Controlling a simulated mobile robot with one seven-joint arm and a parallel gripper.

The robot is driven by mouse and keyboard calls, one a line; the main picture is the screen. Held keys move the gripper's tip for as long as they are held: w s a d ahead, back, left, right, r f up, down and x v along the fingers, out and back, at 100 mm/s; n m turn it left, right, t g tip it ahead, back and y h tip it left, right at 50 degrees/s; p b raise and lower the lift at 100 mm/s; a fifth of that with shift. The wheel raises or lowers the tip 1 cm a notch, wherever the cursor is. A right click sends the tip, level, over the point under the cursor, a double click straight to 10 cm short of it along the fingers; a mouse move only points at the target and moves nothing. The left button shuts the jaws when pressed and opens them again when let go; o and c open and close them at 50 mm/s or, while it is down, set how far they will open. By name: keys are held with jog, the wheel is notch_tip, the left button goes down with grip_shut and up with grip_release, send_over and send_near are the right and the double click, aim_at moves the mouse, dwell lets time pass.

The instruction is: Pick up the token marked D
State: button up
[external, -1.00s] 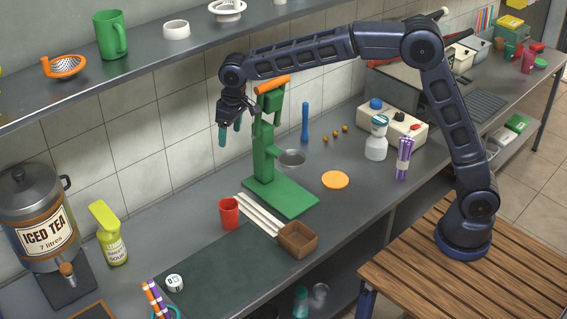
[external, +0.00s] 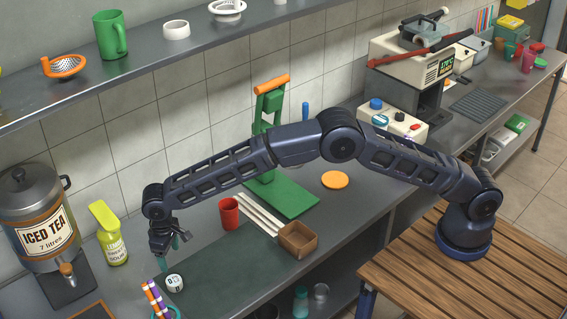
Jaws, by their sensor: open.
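A small white token (external: 174,283) with dark marking on its top lies on the dark green mat (external: 228,271), near the mat's left end. The marking is too small to read for certain. My gripper (external: 174,253) hangs just above and behind the token, pointing down, with its teal-tipped fingers apart and empty. The fingers do not appear to touch the token.
A cup of striped straws (external: 158,300) stands close to the token's left. A yellow-green bottle (external: 112,236) and the iced tea dispenser (external: 38,222) stand further left. A red cup (external: 229,212), white sticks (external: 260,214) and a brown box (external: 297,240) stand to the right.

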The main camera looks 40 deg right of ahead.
aim_at(173, 280)
jog(key=shift+s+a+f, duration=0.1)
jog(key=shift+a+f, duration=0.05)
jog(key=shift+f, duration=1.8)
jog(key=shift+s+a+f, duration=0.1)
jog(key=shift+a+f, duration=0.05)
jog(key=shift+f, duration=1.75)
jog(key=shift+s+a+f, duration=0.1)
jog(key=shift+a+f, duration=0.05)
jog(key=shift+f, duration=1.8)
jog(key=c, duration=1.1)
jog(key=shift+o, duration=0.2)
jog(key=shift+r, duration=0.15)
